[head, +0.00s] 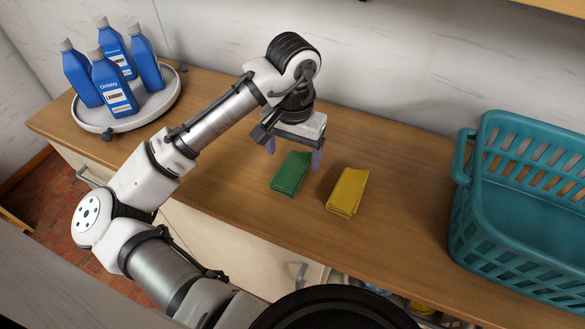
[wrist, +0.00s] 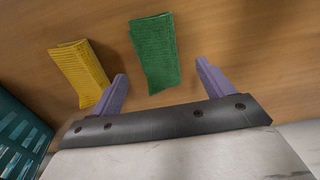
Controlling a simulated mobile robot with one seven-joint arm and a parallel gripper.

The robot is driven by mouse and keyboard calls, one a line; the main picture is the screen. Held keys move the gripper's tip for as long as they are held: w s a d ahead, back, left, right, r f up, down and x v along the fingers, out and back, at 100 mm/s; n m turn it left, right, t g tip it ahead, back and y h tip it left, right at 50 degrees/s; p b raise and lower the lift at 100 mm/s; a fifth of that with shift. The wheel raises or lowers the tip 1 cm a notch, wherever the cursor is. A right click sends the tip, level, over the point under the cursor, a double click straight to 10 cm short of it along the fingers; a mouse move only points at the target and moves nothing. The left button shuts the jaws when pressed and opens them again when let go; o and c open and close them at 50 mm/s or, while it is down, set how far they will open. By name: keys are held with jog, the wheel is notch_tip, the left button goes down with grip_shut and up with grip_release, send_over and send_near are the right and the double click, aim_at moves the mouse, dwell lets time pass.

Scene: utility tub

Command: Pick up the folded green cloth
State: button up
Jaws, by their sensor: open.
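The folded green cloth (head: 291,173) lies on the wooden counter, left of a folded yellow cloth (head: 347,192). My gripper (head: 294,157) is open and empty, above the counter at the green cloth's back edge. In the wrist view, the green cloth (wrist: 154,52) lies ahead of and between the two purple fingers of my gripper (wrist: 162,82). The yellow cloth (wrist: 80,70) is beside the left finger in that view, and the finger overlaps its edge in the picture. I cannot tell the exact height of the fingertips over the counter.
A teal plastic basket (head: 470,220) stands at the right; its side also shows in the wrist view (wrist: 18,140). Several blue bottles (head: 112,85) stand on a round white tray (head: 150,112) at the back left. The wooden counter (head: 400,165) is bare between the yellow cloth and basket.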

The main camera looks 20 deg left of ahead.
aim_at(294, 160)
notch_tip(294, 160, down, 4)
jog(key=shift+d+f, duration=0.1)
jog(key=shift+f, duration=0.05)
jog(key=shift+c, duration=0.3)
jog(key=c, duration=1)
notch_tip(294, 160, up, 20)
jog(key=shift+r+p, duration=0.1)
jog(key=shift+p, duration=0.2)
